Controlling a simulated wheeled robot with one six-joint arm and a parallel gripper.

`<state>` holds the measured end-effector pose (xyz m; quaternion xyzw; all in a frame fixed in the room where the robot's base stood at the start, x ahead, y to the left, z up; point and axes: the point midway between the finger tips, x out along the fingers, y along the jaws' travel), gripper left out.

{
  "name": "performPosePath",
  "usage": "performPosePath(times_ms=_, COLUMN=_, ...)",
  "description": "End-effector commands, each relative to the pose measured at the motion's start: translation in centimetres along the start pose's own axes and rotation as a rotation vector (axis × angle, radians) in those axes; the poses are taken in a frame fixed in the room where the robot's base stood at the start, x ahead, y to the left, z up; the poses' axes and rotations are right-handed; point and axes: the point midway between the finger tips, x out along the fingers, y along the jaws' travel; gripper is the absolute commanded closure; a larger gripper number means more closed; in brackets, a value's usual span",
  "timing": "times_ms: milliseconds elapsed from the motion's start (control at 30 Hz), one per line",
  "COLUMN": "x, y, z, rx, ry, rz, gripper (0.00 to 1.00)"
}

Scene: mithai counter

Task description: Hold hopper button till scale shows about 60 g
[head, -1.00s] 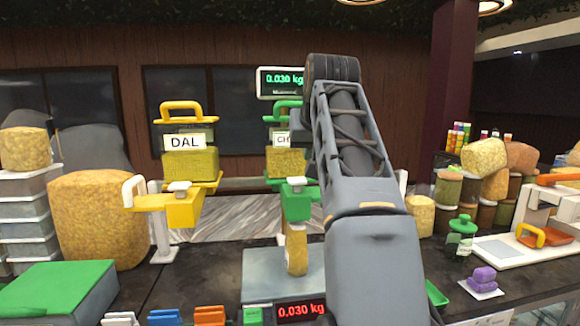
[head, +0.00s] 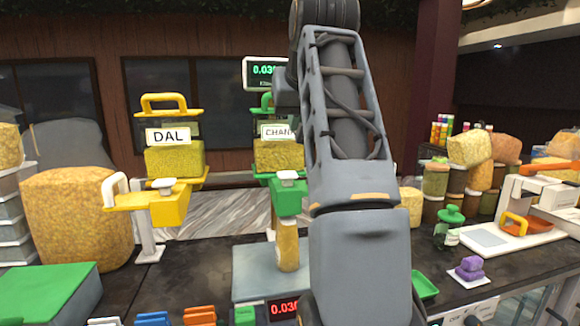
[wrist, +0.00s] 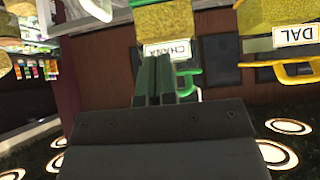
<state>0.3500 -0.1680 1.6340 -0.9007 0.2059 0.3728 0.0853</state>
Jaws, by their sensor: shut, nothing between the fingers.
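The green CHANA hopper (head: 278,155) stands in the middle, its right side hidden behind my arm. A pale grey cap (head: 289,176), perhaps its button, sits on the green spout. Below it a tan container (head: 288,246) stands upright on the scale plate (head: 250,262). The red scale display (head: 284,308) reads 0.03, its right end hidden. The green-lit display (head: 262,71) above is also partly covered. In the wrist view my gripper (wrist: 154,60) is shut and empty, in front of the inverted CHANA label (wrist: 180,50); contact cannot be told. My arm hides it in the head view.
The yellow DAL hopper (head: 172,157) stands left of the green one, with a grey cap (head: 163,184) on its spout. A green-topped box (head: 48,290) and large tan sack (head: 75,225) are at left. A green-lidded jar (head: 448,228) and purple blocks (head: 469,269) are at right.

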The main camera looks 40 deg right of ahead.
Motion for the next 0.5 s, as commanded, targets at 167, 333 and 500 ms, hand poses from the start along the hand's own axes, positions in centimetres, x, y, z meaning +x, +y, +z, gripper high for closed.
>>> performPosePath(times_ms=167, x=2.6, y=0.0, z=0.2, rx=0.000, ry=-0.004, rz=-0.001, gripper=1.00)
performPosePath(times_ms=333, x=6.0, y=0.0, z=0.2, rx=0.000, ry=-0.004, rz=-0.001, gripper=1.00)
performPosePath(times_ms=500, x=9.1, y=0.0, z=0.2, rx=0.000, ry=-0.004, rz=0.000, gripper=1.00)
